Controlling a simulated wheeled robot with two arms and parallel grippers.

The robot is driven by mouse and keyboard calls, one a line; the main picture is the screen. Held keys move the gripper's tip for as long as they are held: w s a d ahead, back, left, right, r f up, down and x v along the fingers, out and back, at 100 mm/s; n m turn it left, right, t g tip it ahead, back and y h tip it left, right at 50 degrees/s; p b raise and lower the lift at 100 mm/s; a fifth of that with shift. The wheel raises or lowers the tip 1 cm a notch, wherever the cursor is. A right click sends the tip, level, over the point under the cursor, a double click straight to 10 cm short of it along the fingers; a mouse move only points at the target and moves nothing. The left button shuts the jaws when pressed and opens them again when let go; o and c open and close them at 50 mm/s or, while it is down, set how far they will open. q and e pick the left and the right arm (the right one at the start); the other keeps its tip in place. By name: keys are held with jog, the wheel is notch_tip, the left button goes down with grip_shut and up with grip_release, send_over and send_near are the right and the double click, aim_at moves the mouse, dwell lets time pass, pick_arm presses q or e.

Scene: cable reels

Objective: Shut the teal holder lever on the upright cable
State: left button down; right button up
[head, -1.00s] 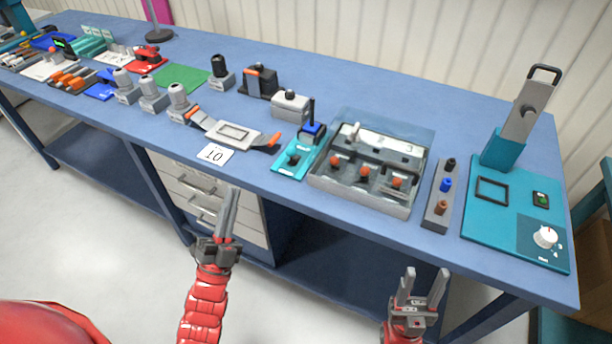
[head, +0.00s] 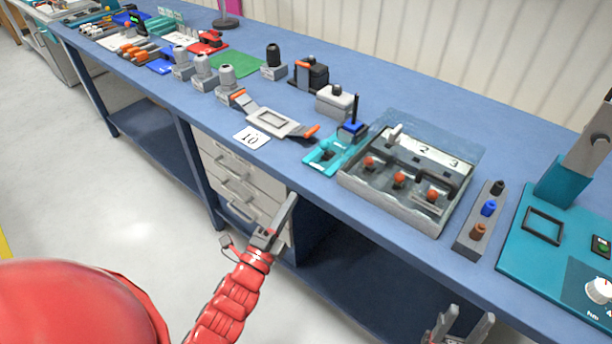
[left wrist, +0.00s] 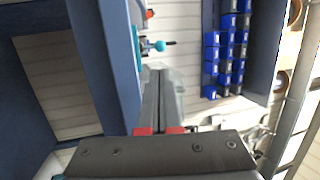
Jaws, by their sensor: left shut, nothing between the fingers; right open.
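The teal holder (head: 327,153) lies near the front edge of the blue bench, left of a clear-lidded tray. A dark upright cable (head: 355,108) rises from a blue block (head: 352,127) at its back. The lever's position is too small to tell. My left gripper (head: 292,197) is shut and empty, in front of the bench edge and below the holder, apart from it. Its closed fingers also show in the left wrist view (left wrist: 160,80), near a small teal round part (left wrist: 160,46) with a dark tip. My right gripper (head: 463,314) is open and empty at the bottom, partly cut off.
The tray (head: 390,205) with orange knobs stands right of the holder, then a strip of coloured plugs (head: 482,220) and a teal panel (head: 540,255). A grey frame fixture (head: 270,122) and a card marked 10 (head: 252,138) are to the left. Drawers (head: 232,180) are under the bench.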

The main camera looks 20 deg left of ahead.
aim_at(323, 149)
pick_arm(q)
jog(key=p+x, duration=0.2)
jog(key=x, duration=1.1)
jog(key=shift+w+d+r, duration=0.1)
jog(key=shift+w+d, duration=0.1)
jog(key=shift+r, duration=0.15)
